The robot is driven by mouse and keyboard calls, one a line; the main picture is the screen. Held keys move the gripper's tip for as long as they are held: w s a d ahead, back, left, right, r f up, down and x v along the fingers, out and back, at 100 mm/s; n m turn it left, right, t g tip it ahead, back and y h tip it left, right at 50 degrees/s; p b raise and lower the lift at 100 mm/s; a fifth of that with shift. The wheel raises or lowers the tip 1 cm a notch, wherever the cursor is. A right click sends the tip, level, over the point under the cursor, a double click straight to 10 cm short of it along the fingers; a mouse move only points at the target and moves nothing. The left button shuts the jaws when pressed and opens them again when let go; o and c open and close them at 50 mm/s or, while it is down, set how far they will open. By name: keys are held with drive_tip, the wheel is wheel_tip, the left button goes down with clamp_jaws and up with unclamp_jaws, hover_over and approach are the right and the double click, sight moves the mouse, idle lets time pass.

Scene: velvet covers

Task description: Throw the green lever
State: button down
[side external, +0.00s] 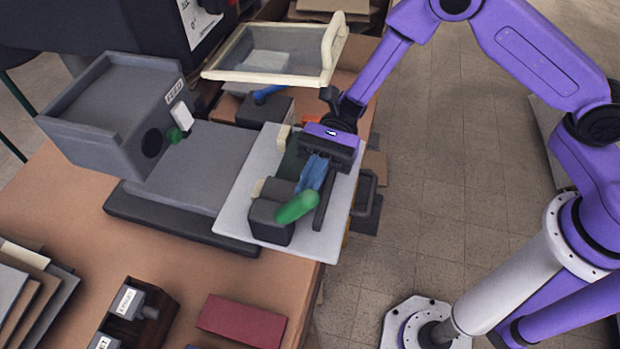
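A green lever handle (297,207) slants up to the right from beside a small black block (270,221) on a pale grey plate (240,197). My gripper (316,183) is over the plate, just behind and above the handle. One dark finger reaches down along the right side of the handle. A blue piece (313,172) lies between the gripper body and the green handle; I cannot tell whether it belongs to the lever or the gripper. Whether the fingers touch or grip the lever is hidden.
A grey machine (105,110) labelled FEED has a small green knob (175,135). A cream-framed raised cover (270,75) and a blue lever (269,93) stand behind. A red block (241,321) and small labelled boxes (130,302) are in front. The table edge is right of the plate.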

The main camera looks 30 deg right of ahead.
sight(298, 210)
drive_tip(key=s+a+t+h, duration=0.1)
drive_tip(key=s+a+r+t+h, duration=0.1)
drive_tip(key=h, duration=0.1)
drive_tip(key=s+a+t+h, duration=0.1)
drive_tip(key=shift+r+n+t, duration=0.3)
drive_tip(key=shift+r+n, duration=0.05)
drive_tip(key=shift+n, duration=0.05)
drive_tip(key=shift+s+a+h, duration=0.1)
drive_tip(key=shift+s+h, duration=0.05)
drive_tip(key=shift+h, duration=0.25)
drive_tip(key=shift+s+a+f, duration=0.15)
drive_tip(key=shift+s+a, duration=0.4)
drive_tip(key=shift+r, duration=0.8)
